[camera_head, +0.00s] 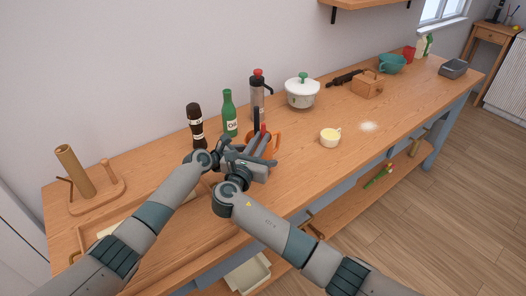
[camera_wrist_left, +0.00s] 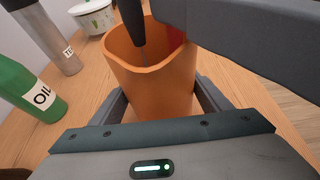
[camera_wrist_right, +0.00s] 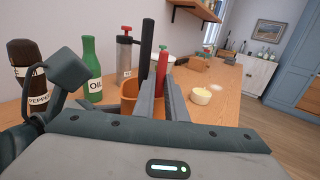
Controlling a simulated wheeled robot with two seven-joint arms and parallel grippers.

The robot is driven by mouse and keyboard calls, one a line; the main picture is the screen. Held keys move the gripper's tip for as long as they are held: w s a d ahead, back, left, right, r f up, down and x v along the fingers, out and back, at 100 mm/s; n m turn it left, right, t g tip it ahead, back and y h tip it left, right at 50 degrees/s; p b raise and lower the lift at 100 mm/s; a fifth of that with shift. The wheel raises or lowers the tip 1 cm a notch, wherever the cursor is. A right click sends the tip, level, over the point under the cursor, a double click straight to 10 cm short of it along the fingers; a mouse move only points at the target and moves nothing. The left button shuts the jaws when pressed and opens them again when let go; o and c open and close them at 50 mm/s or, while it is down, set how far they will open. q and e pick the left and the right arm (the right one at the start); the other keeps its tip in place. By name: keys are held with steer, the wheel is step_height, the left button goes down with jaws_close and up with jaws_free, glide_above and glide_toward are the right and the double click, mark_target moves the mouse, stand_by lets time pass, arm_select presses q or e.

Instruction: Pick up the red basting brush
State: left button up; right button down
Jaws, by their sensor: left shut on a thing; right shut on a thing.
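The red basting brush (camera_wrist_right: 162,66) stands upright with its red handle up, its lower end hidden in an orange pot (camera_wrist_left: 150,75). A black-handled utensil (camera_wrist_right: 146,50) stands beside it in the pot. My right gripper (camera_wrist_right: 165,103) is shut on the brush, above or at the pot's rim. My left gripper (camera_wrist_left: 165,105) is shut on the pot, one finger on each side. In the head view, the pot (camera_head: 278,139) and the brush handle (camera_head: 263,130) are partly covered by my grippers.
A pepper bottle (camera_head: 195,128), green oil bottle (camera_head: 230,115) and steel flask (camera_head: 257,92) stand behind. A white lidded pot (camera_head: 302,94) is farther right. A cream cup (camera_head: 330,137) stands right of the orange pot, near a white powder patch (camera_head: 369,127).

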steer(key=shift+r, duration=0.1)
step_height(320, 180, up, 10)
stand_by(0.6)
stand_by(0.5)
steer(key=shift+r, duration=2.85)
step_height(320, 180, up, 10)
steer(key=shift+r, duration=0.15)
steer(key=shift+s, duration=0.15)
steer(key=s, duration=0.9)
steer(key=shift+s, duration=0.4)
stand_by(0.4)
steer(key=shift+a, duration=0.1)
